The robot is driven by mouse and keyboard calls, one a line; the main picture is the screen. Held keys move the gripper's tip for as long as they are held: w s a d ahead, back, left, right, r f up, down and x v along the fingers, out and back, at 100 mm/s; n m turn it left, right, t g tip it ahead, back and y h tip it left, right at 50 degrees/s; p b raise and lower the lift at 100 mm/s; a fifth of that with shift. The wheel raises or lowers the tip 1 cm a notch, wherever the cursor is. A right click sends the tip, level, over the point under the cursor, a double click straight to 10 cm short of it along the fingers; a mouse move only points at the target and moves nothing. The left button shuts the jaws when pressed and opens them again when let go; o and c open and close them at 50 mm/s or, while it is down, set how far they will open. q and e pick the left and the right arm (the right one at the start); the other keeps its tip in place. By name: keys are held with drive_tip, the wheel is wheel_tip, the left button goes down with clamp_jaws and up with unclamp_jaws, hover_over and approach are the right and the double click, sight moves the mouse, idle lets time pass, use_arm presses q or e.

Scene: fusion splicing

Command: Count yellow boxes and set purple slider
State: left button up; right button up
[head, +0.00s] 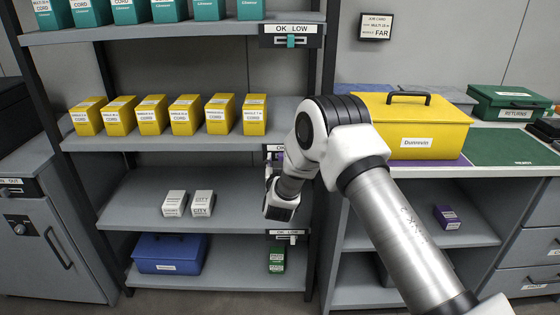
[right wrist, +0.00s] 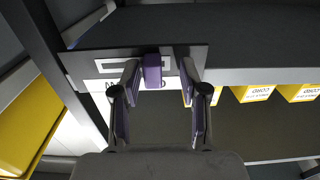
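Several yellow boxes (head: 152,116) stand in a row on the second shelf in the head view; some also show at the right in the right wrist view (right wrist: 252,93). The purple slider (right wrist: 152,71) sits in a slotted plate on the shelf edge. My right gripper (right wrist: 159,78) is open, with one finger on each side of the slider. A gap shows between the slider and the right-hand finger; I cannot tell whether the left-hand finger touches it. In the head view my right gripper (head: 272,178) partly hides this plate. My left gripper is not in view.
Teal boxes (head: 170,10) fill the top shelf above another slider (head: 291,41). White boxes (head: 203,203) and a blue bin (head: 168,254) sit lower. A large yellow case (head: 425,125) stands on the right counter. A rack post flanks the slider plate.

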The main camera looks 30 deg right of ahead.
drive_tip(key=v, duration=1.2)
drive_tip(key=shift+f, duration=0.1)
